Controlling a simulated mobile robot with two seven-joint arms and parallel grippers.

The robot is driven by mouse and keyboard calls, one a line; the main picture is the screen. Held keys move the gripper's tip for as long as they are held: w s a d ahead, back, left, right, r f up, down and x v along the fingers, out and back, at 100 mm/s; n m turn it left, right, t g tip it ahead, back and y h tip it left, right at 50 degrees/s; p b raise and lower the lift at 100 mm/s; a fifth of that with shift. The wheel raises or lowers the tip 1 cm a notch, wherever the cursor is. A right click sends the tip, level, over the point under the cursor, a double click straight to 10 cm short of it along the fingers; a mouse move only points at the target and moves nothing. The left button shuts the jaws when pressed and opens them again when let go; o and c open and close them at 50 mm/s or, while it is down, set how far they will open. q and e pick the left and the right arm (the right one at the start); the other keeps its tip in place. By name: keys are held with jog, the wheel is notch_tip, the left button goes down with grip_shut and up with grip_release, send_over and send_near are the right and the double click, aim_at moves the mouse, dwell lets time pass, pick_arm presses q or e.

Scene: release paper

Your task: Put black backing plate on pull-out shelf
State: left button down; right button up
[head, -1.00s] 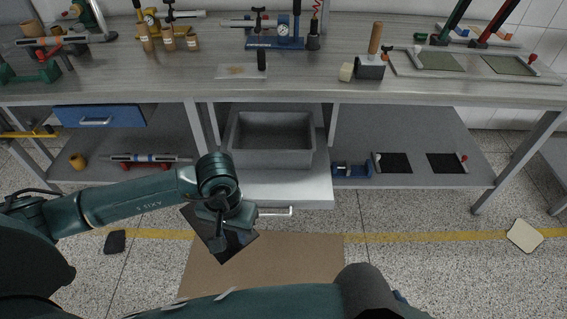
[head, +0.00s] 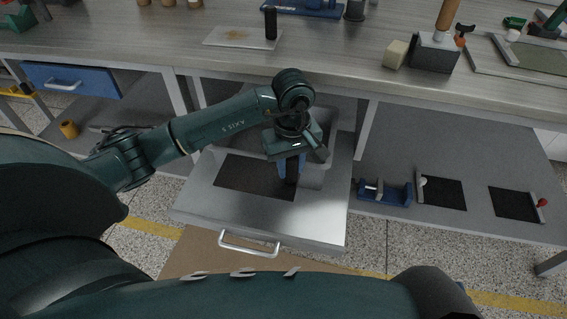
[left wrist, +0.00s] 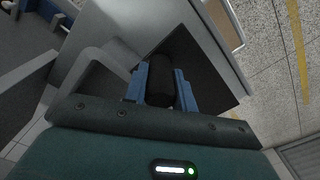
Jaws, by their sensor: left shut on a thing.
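The black backing plate (head: 245,178) is a thin dark rectangle with a black upright handle (head: 292,174). It appears flat over the front left part of the pull-out shelf (head: 300,226), on it or just above; I cannot tell if it touches. My left gripper (head: 290,168) has its blue fingers shut on the handle. The left wrist view shows the handle between the fingers (left wrist: 160,80) and the plate (left wrist: 208,68) beyond them. The gripper hides the plate's right back corner. My right gripper is not in view.
The bench top (head: 160,45) overhangs the back of the shelf. The shelf's front right is bare.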

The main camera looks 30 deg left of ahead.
aim_at(290, 182)
pick_arm(q)
notch_tip(290, 182, down, 6)
jog(key=shift+f+b, duration=0.1)
jog(key=shift+b, duration=0.25)
jog(key=shift+f+b, duration=0.3)
jog(key=shift+f, duration=1.55)
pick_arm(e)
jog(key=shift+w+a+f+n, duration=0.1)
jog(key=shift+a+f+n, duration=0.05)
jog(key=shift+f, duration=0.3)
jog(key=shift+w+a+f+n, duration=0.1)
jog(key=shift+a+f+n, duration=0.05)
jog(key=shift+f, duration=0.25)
pick_arm(q)
jog(key=shift+f, duration=0.15)
jog(key=c, duration=1.1)
grip_release()
jog(key=shift+c, duration=0.2)
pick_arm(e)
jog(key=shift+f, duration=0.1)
